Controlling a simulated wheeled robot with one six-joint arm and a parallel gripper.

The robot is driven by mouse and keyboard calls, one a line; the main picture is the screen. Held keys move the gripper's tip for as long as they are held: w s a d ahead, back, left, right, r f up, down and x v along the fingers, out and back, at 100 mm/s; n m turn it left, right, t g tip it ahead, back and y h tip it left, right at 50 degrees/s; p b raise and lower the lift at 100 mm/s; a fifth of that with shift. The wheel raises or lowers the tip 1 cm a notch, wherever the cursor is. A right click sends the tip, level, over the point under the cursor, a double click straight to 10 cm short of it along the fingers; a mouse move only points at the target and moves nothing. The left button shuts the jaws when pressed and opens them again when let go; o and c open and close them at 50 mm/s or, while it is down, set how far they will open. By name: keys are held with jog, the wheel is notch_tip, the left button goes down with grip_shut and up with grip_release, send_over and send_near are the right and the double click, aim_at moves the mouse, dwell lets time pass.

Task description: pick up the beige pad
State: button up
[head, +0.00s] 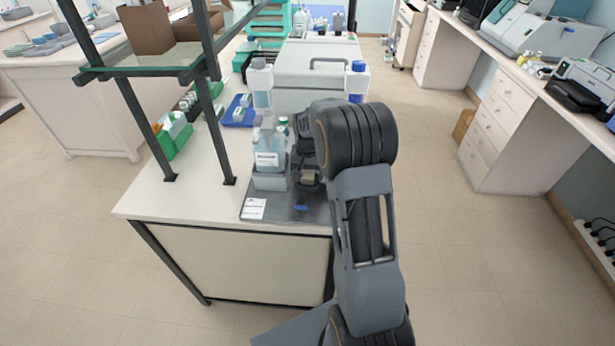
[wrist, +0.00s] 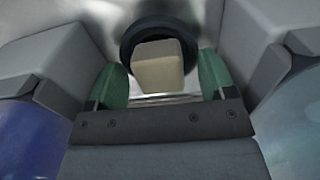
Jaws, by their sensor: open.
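The beige pad (wrist: 158,68) is a small block in the upper middle of the wrist view, with a round black dish or ring (wrist: 158,27) around or behind it. Green fingertips of my gripper (wrist: 161,80) stand on either side of the pad, with gaps on both sides. My gripper is open and holds nothing. In the head view the pad (head: 310,178) shows small, just below my dark gripper (head: 308,168), over the grey mat (head: 273,203). My arm hides much of the area to the right.
A clear bottle (head: 268,155) in a grey holder (head: 269,181) stands close left of my gripper. A white card (head: 254,208) and a small blue item (head: 301,208) lie on the mat. A blue-capped bottle (head: 357,82) and white box (head: 318,70) are behind. Dark shelf posts (head: 215,130) rise at left.

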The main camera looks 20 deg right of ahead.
aim_at(307, 173)
jog(key=c, duration=1.1)
jog(key=shift+o, duration=0.2)
jog(key=shift+r, duration=0.6)
notch_tip(307, 173, up, 2)
jog(key=shift+r, duration=0.15)
jog(key=s+a+r+b, duration=0.2)
jog(key=s+a+r, duration=0.5)
jog(key=s, duration=0.5)
notch_tip(307, 173, up, 2)
jog(key=shift+a+r, duration=0.25)
